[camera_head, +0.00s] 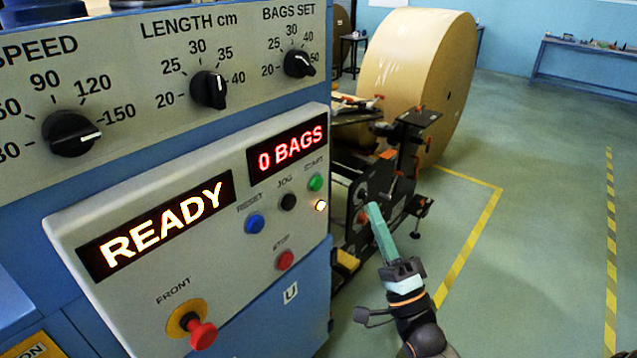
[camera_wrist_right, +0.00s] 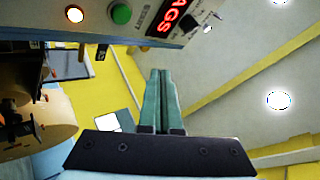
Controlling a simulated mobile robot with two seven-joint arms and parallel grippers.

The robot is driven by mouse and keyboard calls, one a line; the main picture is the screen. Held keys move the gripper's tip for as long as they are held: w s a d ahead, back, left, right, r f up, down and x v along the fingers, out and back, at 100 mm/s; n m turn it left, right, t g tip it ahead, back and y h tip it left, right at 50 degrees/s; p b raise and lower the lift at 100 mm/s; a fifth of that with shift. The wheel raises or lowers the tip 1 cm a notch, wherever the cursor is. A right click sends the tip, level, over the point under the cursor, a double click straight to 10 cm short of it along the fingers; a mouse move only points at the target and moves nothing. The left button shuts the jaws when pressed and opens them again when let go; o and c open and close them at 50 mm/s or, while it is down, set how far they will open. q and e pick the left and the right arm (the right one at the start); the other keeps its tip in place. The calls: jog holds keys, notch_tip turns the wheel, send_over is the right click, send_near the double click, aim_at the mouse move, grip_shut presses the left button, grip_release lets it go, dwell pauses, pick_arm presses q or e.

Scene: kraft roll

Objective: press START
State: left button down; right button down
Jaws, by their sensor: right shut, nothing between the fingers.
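The green START button (camera_head: 315,182) is at the upper right of the control panel (camera_head: 130,300), beside a small lit lamp (camera_head: 320,205). The displays read READY (camera_head: 160,225) and 0 BAGS (camera_head: 287,149). My right gripper (camera_head: 371,208) is shut and empty, right of the panel's edge and apart from the button. In the right wrist view the shut fingers (camera_wrist_right: 161,75) point up toward the panel, with the START button (camera_wrist_right: 121,14) to the upper left of their tips. My left gripper is not in view.
The panel also has a blue RESET button (camera_head: 254,223), a black JOG button (camera_head: 288,201), a red STOP button (camera_head: 285,260) and a red FRONT knob (camera_head: 203,334). Three dials sit above. A large kraft roll (camera_head: 410,75) stands behind machine parts (camera_head: 385,180). Floor at right is clear.

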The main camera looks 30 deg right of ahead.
aim_at(317, 184)
jog(key=w+a+b, duration=0.2)
jog(key=w+a, duration=0.1)
jog(key=w, duration=0.5)
jog(key=shift+a, duration=0.2)
jog(key=shift+w, duration=0.2)
dwell(1.8)
jog(key=shift+w+a, duration=0.15)
jog(key=shift+w, duration=0.15)
